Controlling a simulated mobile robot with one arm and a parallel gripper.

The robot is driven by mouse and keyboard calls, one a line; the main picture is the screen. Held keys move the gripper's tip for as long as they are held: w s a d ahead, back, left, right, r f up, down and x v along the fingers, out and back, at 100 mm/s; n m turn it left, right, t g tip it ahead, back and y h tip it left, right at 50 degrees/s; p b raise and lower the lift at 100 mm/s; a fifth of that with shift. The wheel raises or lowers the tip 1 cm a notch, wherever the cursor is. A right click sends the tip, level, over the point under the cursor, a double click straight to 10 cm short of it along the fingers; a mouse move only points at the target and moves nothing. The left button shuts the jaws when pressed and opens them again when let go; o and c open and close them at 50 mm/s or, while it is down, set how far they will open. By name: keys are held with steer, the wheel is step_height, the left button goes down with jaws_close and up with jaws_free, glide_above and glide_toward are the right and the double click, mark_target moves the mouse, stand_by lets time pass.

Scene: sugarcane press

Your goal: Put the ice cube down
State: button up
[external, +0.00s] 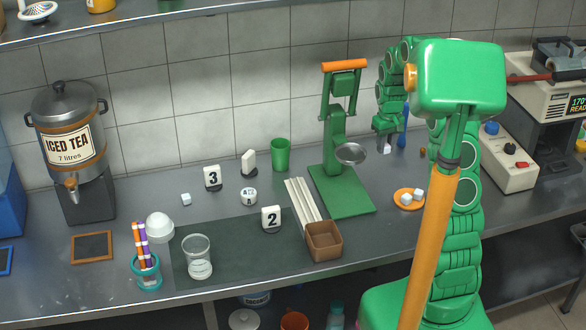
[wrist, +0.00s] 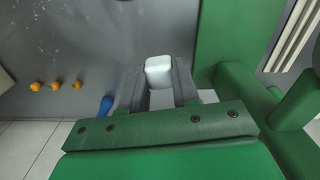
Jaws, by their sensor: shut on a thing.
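My gripper (external: 386,142) is at the back of the counter, right of the green press. It is shut on a white ice cube (external: 387,150), which shows at the fingertips. In the wrist view the ice cube (wrist: 158,70) sits between the two grey fingers (wrist: 158,84). I cannot tell how far the cube is above the counter. Other white cubes (external: 418,193) lie on an orange saucer (external: 402,206), in front and right of my gripper. Another small white cube (external: 186,199) lies on the counter at left.
A control box (external: 500,155) stands further right. A brown box (external: 324,242), white sticks (external: 302,200) and a glass (external: 198,258) are nearer the front.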

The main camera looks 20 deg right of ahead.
steer(key=s+d+r+m, duration=0.2)
steer(key=s, duration=2)
steer(key=w+f, duration=0.1)
steer(key=w, duration=0.1)
steer(key=w+d+f, duration=0.1)
steer(key=w, duration=0.2)
steer(key=w+f, duration=0.2)
steer(key=w, duration=0.1)
steer(key=shift+d, duration=0.35)
steer(key=w+f, duration=0.2)
steer(key=w+d+f, duration=0.1)
steer(key=w+f, duration=0.1)
steer(key=f, duration=0.1)
steer(key=shift+w+f, duration=0.1)
steer(key=shift+w, duration=0.15)
steer(key=shift+w+f, duration=0.35)
steer(key=shift+f, duration=1.55)
steer(key=shift+f, duration=0.1)
steer(key=o, duration=1)
